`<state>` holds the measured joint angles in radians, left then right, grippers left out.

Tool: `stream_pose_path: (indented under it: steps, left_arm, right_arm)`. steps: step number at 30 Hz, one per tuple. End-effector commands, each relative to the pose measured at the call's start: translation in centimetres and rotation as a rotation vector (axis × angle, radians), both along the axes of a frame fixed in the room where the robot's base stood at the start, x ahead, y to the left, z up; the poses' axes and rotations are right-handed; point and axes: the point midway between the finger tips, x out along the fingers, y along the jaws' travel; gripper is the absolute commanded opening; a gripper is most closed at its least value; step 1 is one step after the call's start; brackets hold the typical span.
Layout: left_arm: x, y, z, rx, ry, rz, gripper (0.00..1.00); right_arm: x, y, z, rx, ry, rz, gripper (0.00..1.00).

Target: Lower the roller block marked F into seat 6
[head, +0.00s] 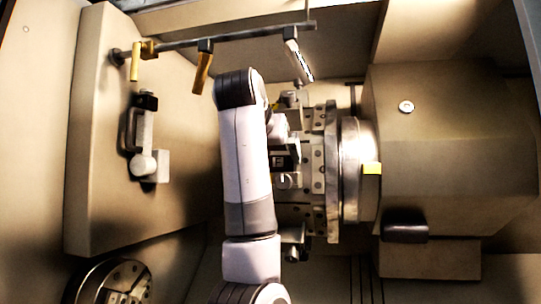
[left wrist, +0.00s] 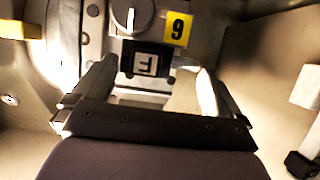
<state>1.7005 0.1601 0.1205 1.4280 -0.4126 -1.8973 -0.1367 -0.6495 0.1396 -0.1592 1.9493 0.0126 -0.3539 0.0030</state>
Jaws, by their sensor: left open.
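The roller block marked F (left wrist: 146,63) is dark with a white F label and shows beyond my left gripper in the left wrist view. My left gripper (left wrist: 156,70) is open, with one finger to each side of the block; I cannot tell whether either touches it. A yellow plate with a 6 (left wrist: 177,28) is next to the block, marking seat 6. The block appears to be at this seat, but its underside is hidden, so how deep it sits cannot be told. In the head view my left gripper (head: 283,138) is at the turret face, partly hidden by my arm.
The round turret disc (head: 333,185) carries several seats and fittings. A large beige housing (head: 450,150) stands to its right. A chuck-like disc (head: 112,284) is at lower left.

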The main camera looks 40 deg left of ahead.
Motion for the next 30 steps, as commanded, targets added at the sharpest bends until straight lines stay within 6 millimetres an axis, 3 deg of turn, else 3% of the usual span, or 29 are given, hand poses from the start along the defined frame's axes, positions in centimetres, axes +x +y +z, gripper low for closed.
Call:
stream_pose_path:
  steps: [7,12,30]
  left_arm:
    - [-3.7,-2.0,1.8,0.005,-0.016,0.0,1.0]
    - [-4.8,-2.7,2.4,0.003,-0.018,-0.003,1.0]
    - [-5.6,-3.1,2.9,0.006,-0.014,0.001,1.0]
  right_arm:
    - [0.0,0.0,-1.3,-0.001,-0.001,0.001,0.0]
    - [0.0,0.0,-2.3,-0.001,-0.001,0.001,0.0]
    - [0.0,0.0,-2.6,-0.001,0.0,0.001,0.0]
